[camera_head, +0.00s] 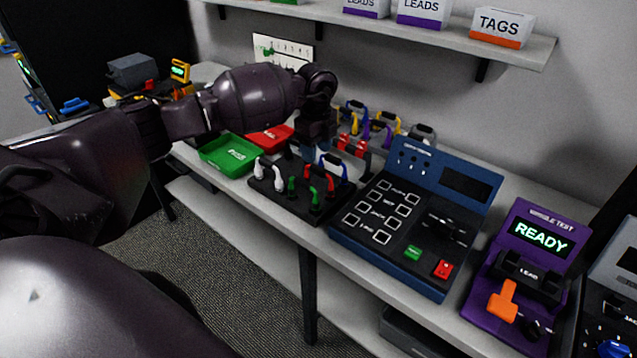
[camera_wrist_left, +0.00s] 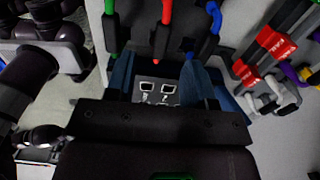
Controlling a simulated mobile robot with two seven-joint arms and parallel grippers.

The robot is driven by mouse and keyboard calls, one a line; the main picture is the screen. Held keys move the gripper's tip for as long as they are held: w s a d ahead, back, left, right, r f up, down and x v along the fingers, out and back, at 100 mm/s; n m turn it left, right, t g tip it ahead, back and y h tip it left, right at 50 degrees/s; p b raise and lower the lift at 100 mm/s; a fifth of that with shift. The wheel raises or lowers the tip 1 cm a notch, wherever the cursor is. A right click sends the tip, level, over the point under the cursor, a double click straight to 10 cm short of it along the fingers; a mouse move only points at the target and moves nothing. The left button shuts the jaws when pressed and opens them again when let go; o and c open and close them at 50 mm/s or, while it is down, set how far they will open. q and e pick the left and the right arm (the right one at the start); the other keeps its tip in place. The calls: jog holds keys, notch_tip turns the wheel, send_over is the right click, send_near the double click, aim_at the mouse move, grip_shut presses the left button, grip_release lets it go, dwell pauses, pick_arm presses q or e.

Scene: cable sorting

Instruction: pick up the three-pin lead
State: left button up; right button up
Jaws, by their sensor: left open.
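My left gripper (camera_head: 308,152) is open above the bench, behind the black front rack (camera_head: 287,203). In the left wrist view its two blue fingers stand apart (camera_wrist_left: 160,78), with a small panel bearing white square marks visible between them. No lead is seen held. The rack carries white leads (camera_head: 263,172), green leads (camera_head: 291,186), a red lead (camera_head: 330,183) and a blue lead (camera_head: 334,160). Green, red and blue lead ends show beyond the fingers in the wrist view. I cannot tell which lead has three pins. My right gripper is out of view.
Green (camera_head: 222,156) and red (camera_head: 262,139) trays lie left of the rack. More leads, yellow, purple and grey (camera_head: 421,132), stand behind. A blue tester (camera_head: 375,238) and a purple test station reading READY (camera_head: 516,262) stand to the right. A shelf (camera_head: 400,27) hangs above.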

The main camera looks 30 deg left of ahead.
aim_at(318, 168)
pick_arm(q)
jog(key=f, duration=0.7)
jog(key=shift+w+d+f, duration=0.1)
jog(key=shift+d+f, duration=0.1)
jog(key=shift+d, duration=0.1)
jog(key=shift+f, duration=0.35)
jog(key=shift+c, duration=0.5)
